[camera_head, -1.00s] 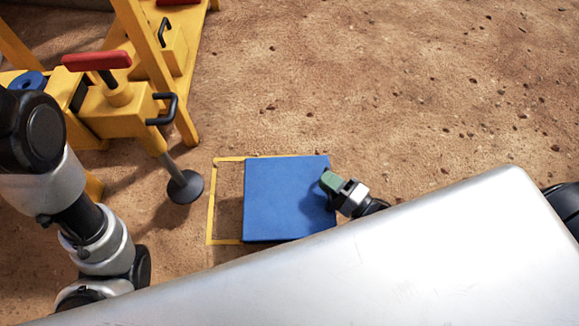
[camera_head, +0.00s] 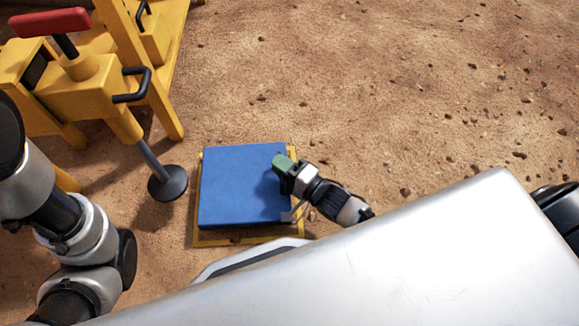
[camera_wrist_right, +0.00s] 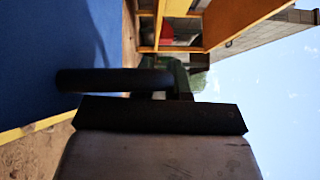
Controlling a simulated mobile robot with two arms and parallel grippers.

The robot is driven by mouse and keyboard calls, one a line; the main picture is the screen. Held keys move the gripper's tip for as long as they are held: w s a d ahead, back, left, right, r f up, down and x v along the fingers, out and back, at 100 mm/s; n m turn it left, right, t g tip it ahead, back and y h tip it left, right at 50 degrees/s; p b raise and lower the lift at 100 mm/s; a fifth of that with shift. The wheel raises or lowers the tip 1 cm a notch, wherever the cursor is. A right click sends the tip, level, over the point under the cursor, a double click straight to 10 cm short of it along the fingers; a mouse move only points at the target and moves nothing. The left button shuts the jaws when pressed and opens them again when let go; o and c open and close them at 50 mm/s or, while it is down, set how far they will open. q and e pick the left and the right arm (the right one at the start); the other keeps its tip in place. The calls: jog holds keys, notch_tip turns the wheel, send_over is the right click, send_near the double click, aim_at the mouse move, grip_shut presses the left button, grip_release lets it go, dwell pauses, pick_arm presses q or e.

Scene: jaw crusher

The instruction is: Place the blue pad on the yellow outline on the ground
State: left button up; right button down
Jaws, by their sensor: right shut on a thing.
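The flat square blue pad (camera_head: 238,190) lies over the yellow outline (camera_head: 245,239) on the ground, or just above it; I cannot tell the gap. Yellow shows along its left, near and right sides, widest on the near side. The pad also fills the left of the right wrist view (camera_wrist_right: 40,60), with a yellow strip (camera_wrist_right: 30,132) below it.
A yellow machine frame (camera_head: 90,85) with a red-topped handle (camera_head: 50,22) stands at the upper left. Its round dark foot (camera_head: 167,183) is close to the pad's left side. Brown ground with small stones is open beyond and to the right.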

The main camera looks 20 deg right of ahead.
jog(key=shift+w+f+b, duration=0.1)
jog(key=shift+f+b, duration=1.75)
jog(key=shift+b, duration=0.2)
jog(key=shift+r, duration=0.1)
jog(key=c, duration=1.5)
grip_release()
jog(key=shift+f, duration=0.35)
jog(key=o, duration=0.4)
jog(key=shift+r, duration=0.15)
